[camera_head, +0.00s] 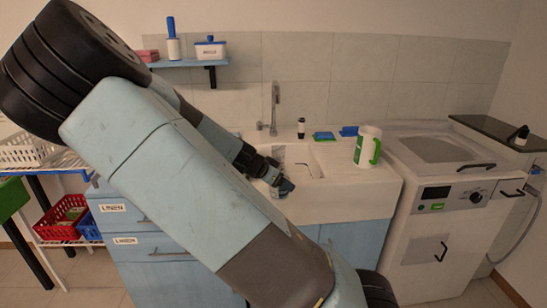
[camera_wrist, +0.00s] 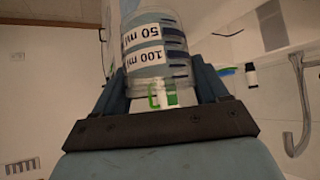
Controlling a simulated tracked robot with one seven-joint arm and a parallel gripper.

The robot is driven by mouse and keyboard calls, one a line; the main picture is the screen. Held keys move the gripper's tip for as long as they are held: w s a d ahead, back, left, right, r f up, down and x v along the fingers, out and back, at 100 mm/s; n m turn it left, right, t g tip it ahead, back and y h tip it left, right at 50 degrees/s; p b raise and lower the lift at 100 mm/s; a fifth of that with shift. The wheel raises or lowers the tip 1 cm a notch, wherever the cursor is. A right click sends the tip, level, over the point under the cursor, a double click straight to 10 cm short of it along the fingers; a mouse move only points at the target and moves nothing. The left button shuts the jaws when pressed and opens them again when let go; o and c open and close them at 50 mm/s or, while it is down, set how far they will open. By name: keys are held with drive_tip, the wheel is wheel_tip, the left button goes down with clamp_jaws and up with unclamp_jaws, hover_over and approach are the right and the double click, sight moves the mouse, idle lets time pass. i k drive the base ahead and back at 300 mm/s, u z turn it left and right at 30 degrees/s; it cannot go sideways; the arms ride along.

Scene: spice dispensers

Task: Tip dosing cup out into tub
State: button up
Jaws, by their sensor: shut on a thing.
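My gripper (camera_head: 280,183) is over the front left part of the white sink in the head view. The wrist view shows my gripper (camera_wrist: 161,88) shut on a clear dosing cup (camera_wrist: 158,45) with blue bands and "50 ml" and "100 ml" labels. The cup sits between the two fingers. Its contents are hard to tell, and it is not clear in the head view. The sink tub (camera_head: 305,160) is partly hidden behind my arm and gripper. A green mark shows between the fingers below the cup.
A tap (camera_head: 274,108) rises behind the sink. A washing machine (camera_head: 445,205) is at right.

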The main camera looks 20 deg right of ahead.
sight(337, 190)
drive_tip(key=z, duration=0.05)
drive_tip(key=i, duration=0.9)
